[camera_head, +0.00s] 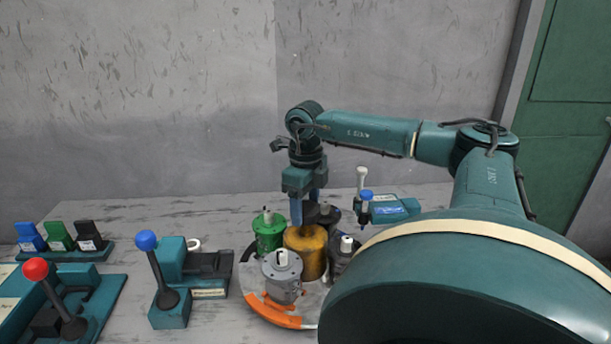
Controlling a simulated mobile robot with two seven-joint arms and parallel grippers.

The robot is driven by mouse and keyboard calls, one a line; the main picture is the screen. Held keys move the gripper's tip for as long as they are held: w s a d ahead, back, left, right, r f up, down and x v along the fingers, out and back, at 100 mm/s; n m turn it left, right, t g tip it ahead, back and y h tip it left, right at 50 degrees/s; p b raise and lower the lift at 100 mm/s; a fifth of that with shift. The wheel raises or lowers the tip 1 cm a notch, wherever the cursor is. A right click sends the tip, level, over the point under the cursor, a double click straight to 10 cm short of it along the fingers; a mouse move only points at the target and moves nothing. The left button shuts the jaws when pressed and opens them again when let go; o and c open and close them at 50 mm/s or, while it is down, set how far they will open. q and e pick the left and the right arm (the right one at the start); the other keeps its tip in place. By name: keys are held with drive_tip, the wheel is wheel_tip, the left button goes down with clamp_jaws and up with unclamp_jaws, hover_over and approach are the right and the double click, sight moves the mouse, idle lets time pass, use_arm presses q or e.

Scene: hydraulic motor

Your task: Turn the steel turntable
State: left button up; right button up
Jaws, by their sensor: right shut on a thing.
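The steel turntable (251,281) is a round grey plate with an orange band (275,312) at its front edge. A yellow cylinder (306,254) stands at its middle. Around it stand a green motor (268,232), a grey motor (283,278) in front, and dark motors behind and at the right. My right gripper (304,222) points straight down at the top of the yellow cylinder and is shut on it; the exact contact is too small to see. My right arm hides the turntable's right side. My left gripper is not in view.
Left of the turntable stand a blue-knobbed lever (152,262) and a red-knobbed lever (50,288). A rack of blue, green and black switches (62,240) is at the far left. Another blue-knobbed lever unit (388,208) is behind right. The back-left table (130,215) is clear.

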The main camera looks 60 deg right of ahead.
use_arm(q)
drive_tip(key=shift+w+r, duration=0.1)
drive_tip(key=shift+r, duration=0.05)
use_arm(e)
drive_tip(key=shift+n, duration=3.5)
drive_tip(key=o, duration=1.4)
drive_tip(key=shift+r, duration=0.1)
use_arm(q)
drive_tip(key=p, duration=0.1)
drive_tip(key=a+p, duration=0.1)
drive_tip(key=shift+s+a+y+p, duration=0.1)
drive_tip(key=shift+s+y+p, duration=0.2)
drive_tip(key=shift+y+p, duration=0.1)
use_arm(e)
wheel_tip(320, 180, up, 13)
drive_tip(key=shift+r, duration=0.1)
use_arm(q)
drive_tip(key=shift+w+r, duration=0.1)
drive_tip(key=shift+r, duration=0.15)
